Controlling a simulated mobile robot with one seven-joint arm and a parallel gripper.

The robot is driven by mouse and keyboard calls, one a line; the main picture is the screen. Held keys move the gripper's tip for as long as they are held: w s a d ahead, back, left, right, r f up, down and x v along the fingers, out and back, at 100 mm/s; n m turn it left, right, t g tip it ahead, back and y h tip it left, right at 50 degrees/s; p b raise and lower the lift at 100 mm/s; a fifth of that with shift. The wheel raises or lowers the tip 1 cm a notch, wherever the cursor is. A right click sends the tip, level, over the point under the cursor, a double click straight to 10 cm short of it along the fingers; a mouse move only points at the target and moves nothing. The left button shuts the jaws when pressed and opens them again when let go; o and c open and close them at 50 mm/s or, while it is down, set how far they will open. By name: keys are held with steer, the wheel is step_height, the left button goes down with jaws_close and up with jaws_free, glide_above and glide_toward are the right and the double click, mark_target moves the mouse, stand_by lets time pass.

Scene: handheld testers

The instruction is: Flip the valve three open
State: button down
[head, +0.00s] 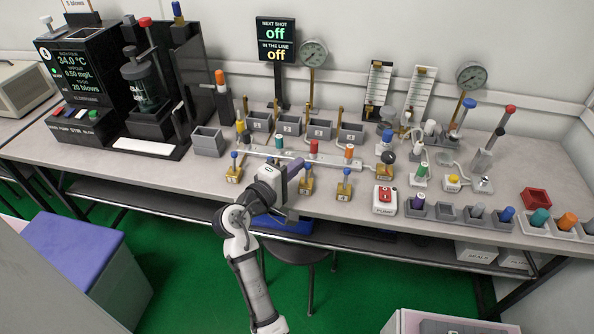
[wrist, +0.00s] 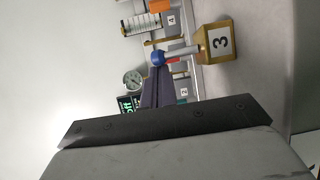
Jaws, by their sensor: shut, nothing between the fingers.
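Valve three is a gold block (wrist: 220,42) with a "3" label. Its grey lever (wrist: 182,51) rises from the block and ends in a blue ball knob (wrist: 158,58). The wrist view is turned on its side, so the lever stands roughly upright. In the head view, the gold valve (head: 306,184) just right of my gripper appears to be this one. My gripper (wrist: 157,72) is shut and empty. Its dark fingertips are at the blue knob in the wrist view; I cannot tell whether they touch it. In the head view, my gripper (head: 293,170) partly covers the neighbouring valve.
Similar blue-knobbed valves stand at left (head: 233,172) and right (head: 344,188). A pale manifold bar (head: 272,153) with coloured caps runs behind. Grey bins (head: 322,129), a dark sign (head: 277,40) and a red-buttoned pump box (head: 384,200) are nearby. Front bench space is narrow.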

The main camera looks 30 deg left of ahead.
steer(key=shift+s+d+f+m+t+b, duration=0.15)
steer(key=shift+s+m+t+b, duration=0.2)
steer(key=shift+t+b, duration=0.4)
steer(key=shift+s+d+b, duration=0.1)
steer(key=shift+s+b, duration=0.2)
steer(key=shift+b, duration=0.05)
steer(key=shift+s+d+f, duration=0.15)
steer(key=shift+s+d, duration=0.05)
steer(key=shift+s, duration=0.35)
stand_by(0.7)
steer(key=shift+a+f, duration=0.1)
stand_by(0.3)
